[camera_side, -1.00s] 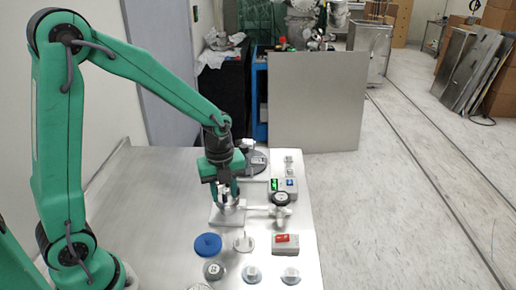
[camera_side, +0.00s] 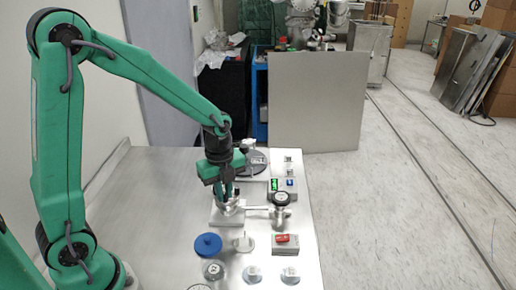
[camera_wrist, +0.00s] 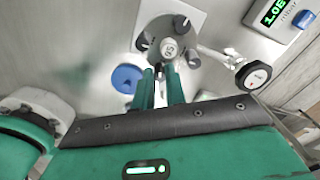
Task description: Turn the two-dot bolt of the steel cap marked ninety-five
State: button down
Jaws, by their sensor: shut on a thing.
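The steel cap (camera_wrist: 168,48) marked 95 sits on a square grey plate (camera_wrist: 197,22). Several dark-topped bolts surround it; three show clear of my fingers, at its left (camera_wrist: 145,40), far side (camera_wrist: 180,22) and right (camera_wrist: 193,60). Their dots are too small to read. My gripper (camera_wrist: 160,70) is shut at the cap's near edge, on a bolt mostly hidden between the green fingers. In the side view my gripper (camera_side: 229,197) points down over the plate (camera_side: 222,218), and its fingers cover most of the cap.
A pipe leads right from the cap to a round gauge (camera_wrist: 253,74). A box with a green display (camera_wrist: 275,12) stands beyond. A blue knob (camera_side: 208,245), a box with a red switch (camera_side: 286,243) and several small fittings stand in front. The bench's left side is clear.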

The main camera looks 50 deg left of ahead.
jog(key=shift+n, duration=1.2)
jog(key=c, duration=1.4)
grip_release()
jog(key=shift+c, duration=0.2)
jog(key=shift+r, duration=0.1)
jog(key=shift+s+r, duration=0.15)
jog(key=shift+r, duration=3.7)
